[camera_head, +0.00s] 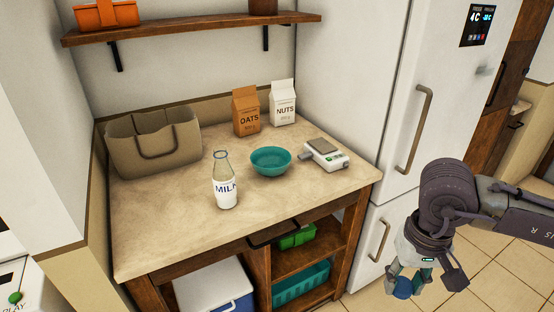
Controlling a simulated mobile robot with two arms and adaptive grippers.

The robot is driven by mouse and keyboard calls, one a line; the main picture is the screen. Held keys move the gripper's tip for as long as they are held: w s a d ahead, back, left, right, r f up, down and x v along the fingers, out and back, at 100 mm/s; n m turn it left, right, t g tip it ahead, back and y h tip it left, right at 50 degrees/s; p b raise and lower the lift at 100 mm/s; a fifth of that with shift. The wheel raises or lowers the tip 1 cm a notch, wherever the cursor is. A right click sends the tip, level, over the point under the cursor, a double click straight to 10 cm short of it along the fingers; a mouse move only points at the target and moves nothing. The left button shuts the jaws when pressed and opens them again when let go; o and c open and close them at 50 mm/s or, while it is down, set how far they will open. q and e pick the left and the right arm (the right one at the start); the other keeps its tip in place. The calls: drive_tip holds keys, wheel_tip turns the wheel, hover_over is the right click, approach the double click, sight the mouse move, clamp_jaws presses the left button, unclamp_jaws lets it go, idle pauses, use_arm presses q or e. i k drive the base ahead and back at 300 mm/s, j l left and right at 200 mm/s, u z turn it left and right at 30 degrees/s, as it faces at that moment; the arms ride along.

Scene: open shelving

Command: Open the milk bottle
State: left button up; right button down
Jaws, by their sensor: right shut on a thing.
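The milk bottle (225,184) stands upright on the counter, near its front edge and left of the teal bowl. It is clear glass with white milk and a "MILK" label. Its mouth looks open, with no cap visible on it. My right gripper (404,283) is low at the right, in front of the fridge and well away from the bottle. It is shut on a small round blue cap (403,288). My left gripper is not in view.
The counter (165,235) also holds a beige basket (185,155), an oats carton (246,112), a nuts carton (283,103), a teal bowl (271,161) and a scale (326,154). A white fridge (400,130) stands to the right. A shelf (190,30) hangs above.

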sight(223, 175)
drive_tip(key=z, duration=0.65)
drive_tip(key=i+z, duration=0.1)
drive_tip(key=z, duration=0.55)
drive_tip(key=j+z, duration=0.1)
drive_tip(key=z, duration=1.25)
drive_tip(key=j+z, duration=0.15)
drive_tip(key=z, duration=0.5)
drive_tip(key=j+z, duration=0.1)
drive_tip(key=z, duration=1.2)
drive_tip(key=j+z, duration=0.1)
drive_tip(key=z, duration=0.55)
drive_tip(key=k+u, duration=0.35)
drive_tip(key=u, duration=0.8)
drive_tip(key=k+j+u, duration=0.15)
drive_tip(key=u, duration=0.3)
drive_tip(key=j+u, duration=0.1)
drive_tip(key=u, duration=0.9)
drive_tip(key=j+u, duration=0.1)
drive_tip(key=u, duration=0.45)
drive_tip(key=j+u, duration=0.1)
drive_tip(key=u, duration=0.45)
drive_tip(key=j+u, duration=0.1)
drive_tip(key=u, duration=1.05)
drive_tip(key=j+u, duration=0.1)
drive_tip(key=u, duration=0.45)
drive_tip(key=i+u, duration=0.1)
drive_tip(key=u, duration=1)
